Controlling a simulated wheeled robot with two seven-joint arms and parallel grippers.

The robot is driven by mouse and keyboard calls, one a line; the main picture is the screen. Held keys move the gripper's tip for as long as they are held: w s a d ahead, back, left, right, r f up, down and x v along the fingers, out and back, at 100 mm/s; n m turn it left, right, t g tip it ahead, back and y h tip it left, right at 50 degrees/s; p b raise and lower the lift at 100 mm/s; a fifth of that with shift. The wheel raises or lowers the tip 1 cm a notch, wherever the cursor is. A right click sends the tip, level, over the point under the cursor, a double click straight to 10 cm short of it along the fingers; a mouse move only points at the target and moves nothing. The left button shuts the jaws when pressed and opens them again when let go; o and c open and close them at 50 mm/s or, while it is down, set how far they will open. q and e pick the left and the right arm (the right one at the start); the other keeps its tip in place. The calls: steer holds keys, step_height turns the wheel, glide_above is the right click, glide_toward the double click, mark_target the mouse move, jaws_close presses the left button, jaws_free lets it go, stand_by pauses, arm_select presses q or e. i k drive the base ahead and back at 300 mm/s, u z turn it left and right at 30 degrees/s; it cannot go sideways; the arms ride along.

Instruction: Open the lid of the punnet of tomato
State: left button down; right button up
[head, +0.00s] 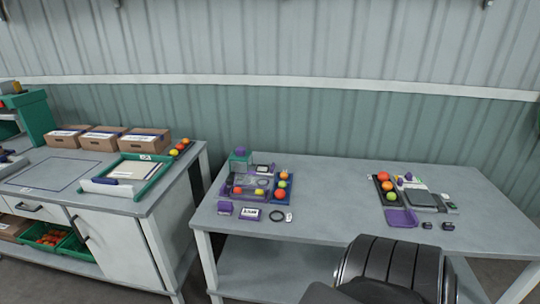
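On the grey table at the right, a dark tray (279,196) holds a short row of red, orange and yellow tomatoes. It stands beside a purple open container (228,190) with small items in it. Another dark tray (391,198) with several tomatoes stands farther right, with a flat purple piece (402,217) in front of it. At this size I cannot tell which of these is the lidded punnet, or whether any lid is open or shut. Neither of my grippers shows; only a dark ribbed arm part of mine is at the bottom right.
The grey table (335,190) is clear in its middle. A purple-edged label box (250,214), a black ring (277,216) and small dark items (447,226) lie near its front. The left bench holds cardboard boxes (145,141) and a green-framed tray (152,180). A gap separates the two.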

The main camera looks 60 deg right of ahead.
mark_target(248, 191)
steer(key=z, duration=1.15)
